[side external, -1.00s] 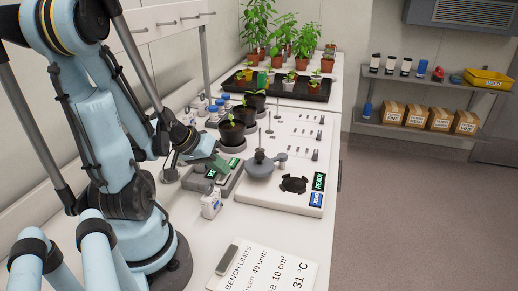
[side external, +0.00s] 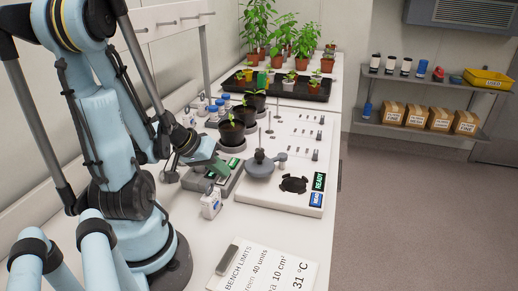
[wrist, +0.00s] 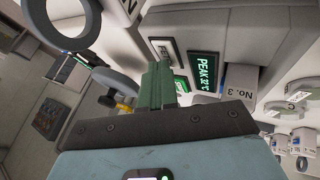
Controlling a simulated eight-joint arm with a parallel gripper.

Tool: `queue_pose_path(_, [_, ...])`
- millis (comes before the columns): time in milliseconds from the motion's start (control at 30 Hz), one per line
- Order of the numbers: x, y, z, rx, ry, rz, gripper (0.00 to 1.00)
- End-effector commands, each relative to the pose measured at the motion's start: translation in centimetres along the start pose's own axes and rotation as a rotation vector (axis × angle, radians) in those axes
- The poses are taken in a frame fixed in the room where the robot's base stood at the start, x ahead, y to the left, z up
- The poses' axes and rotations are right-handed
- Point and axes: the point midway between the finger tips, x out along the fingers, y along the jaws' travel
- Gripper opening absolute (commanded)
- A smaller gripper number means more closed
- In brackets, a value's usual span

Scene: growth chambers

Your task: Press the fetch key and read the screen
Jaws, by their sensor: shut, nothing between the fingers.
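My gripper (wrist: 163,80) has shut green fingers with nothing between them. In the side external view my gripper (side external: 217,170) is low over a grey device (side external: 226,187) on the bench, fingers pointing down at its top. Another lit green patch (wrist: 181,84) is partly hidden behind the fingers.
Potted seedlings (side external: 231,132) stand just behind the device. To the right, a white board (side external: 262,192) carries a grey round part, a READY screen (side external: 319,181) and a blue key (side external: 316,199). The bench limits sign (side external: 262,268) lies nearer.

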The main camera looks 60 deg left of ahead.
Motion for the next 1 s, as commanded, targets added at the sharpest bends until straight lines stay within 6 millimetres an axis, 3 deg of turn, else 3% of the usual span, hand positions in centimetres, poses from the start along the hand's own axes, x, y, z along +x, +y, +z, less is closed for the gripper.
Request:
queue_pose_path(767, [-1.3,0.7,-0.7,0.000,0.000,0.000,0.00])
queue_pose_path(1000, [-2.6,1.4,-1.4,0.000,0.000,0.000,0.00])
